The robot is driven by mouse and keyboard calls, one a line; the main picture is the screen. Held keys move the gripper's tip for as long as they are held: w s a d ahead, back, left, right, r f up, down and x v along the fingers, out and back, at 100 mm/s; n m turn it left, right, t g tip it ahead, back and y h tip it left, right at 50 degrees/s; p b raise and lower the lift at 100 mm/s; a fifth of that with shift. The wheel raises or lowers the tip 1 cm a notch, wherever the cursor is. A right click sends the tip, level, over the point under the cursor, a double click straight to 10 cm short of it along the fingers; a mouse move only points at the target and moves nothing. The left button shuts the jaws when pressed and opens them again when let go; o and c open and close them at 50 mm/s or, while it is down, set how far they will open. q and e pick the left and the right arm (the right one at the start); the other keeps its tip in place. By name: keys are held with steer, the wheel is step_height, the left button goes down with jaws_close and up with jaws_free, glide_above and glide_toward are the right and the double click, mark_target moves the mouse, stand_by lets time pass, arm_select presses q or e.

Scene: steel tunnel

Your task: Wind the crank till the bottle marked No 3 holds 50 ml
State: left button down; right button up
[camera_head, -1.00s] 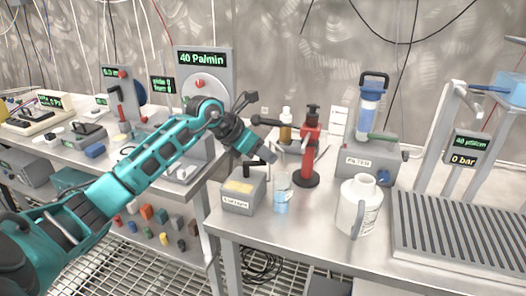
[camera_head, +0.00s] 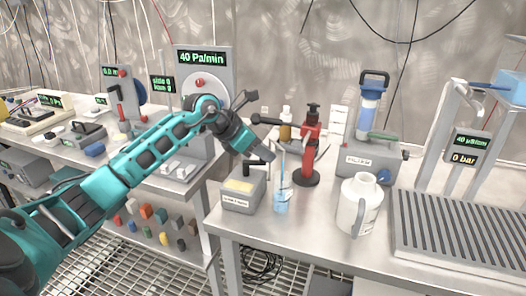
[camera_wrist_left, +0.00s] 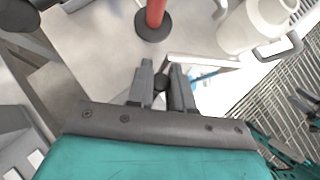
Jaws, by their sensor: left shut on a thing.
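A red hand pump (camera_head: 310,150) with a black top and round black base stands on the right table. A dark crank arm reaches left from it towards my left gripper (camera_head: 257,154). In the left wrist view that gripper (camera_wrist_left: 163,75) is shut on a small dark knob (camera_wrist_left: 160,83), with the red column just beyond. A small clear bottle (camera_head: 281,202) with light-blue liquid stands left of the pump. A thin blue stream (camera_head: 283,168) runs down into it. I cannot read its marking or level. My right gripper is not in view.
A grey box (camera_head: 238,203) with a black handle stands left of the bottle, close to the table's edge. A white jug (camera_head: 359,205), a grey filter unit (camera_head: 370,158) and a ribbed tray (camera_head: 455,235) lie to the right. A gap separates the two tables.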

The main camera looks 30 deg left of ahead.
arm_select(q)
steer(key=c, duration=1)
jaws_free()
steer(key=shift+c, duration=0.2)
steer(key=v, duration=1.3)
steer(key=shift+b, duration=0.35)
